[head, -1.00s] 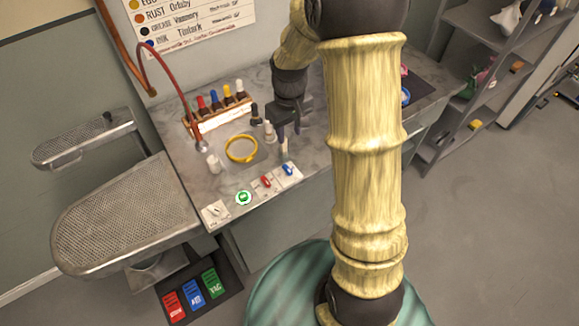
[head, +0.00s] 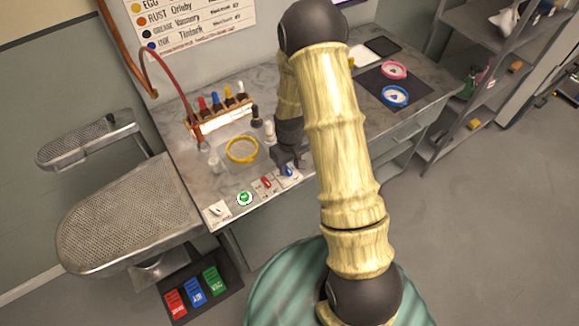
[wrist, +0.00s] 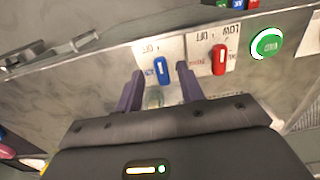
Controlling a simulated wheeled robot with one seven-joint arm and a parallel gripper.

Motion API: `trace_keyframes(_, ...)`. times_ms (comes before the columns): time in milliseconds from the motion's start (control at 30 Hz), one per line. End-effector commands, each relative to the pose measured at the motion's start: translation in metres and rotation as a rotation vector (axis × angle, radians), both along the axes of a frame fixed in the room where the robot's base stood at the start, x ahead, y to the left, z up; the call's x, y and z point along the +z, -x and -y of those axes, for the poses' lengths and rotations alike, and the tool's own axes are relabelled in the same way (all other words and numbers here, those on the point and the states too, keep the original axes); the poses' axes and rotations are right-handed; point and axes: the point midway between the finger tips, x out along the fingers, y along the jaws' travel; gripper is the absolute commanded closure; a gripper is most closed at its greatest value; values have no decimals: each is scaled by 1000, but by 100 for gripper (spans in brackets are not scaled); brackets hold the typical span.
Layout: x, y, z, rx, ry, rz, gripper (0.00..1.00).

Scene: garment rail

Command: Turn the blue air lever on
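The blue air lever (head: 289,171) sits on a white plate at the front edge of the worktop. In the wrist view, the blue lever (wrist: 161,70) stands nearly upright in the picture, with upside-down "OFF" lettering on its plate. My gripper (head: 286,160) is low over the counter, right at the lever. In the wrist view, the two dark fingers of my gripper (wrist: 160,78) are apart, with the lever between their tips. I cannot tell whether either finger touches it. The space between the fingers holds nothing else clearly.
A red lever (wrist: 219,60) and a lit green button (wrist: 266,43) stand close beside the blue lever. A yellow hoop (head: 241,149), small bottles and a dropper rack (head: 222,118) are behind. Blue and pink hoops lie on a dark mat (head: 413,96) at the right.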

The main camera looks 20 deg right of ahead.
Motion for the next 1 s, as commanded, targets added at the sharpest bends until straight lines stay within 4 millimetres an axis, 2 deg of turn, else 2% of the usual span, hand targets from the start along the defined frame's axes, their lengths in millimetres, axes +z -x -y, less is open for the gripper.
trace_keyframes(200,-20,0,0,0,0,1,62)
trace_keyframes(533,-23,0,0,0,0,1,62)
trace_keyframes(733,-23,0,0,0,0,1,100)
trace_keyframes(1000,-23,-1,0,-8,0,2,100)
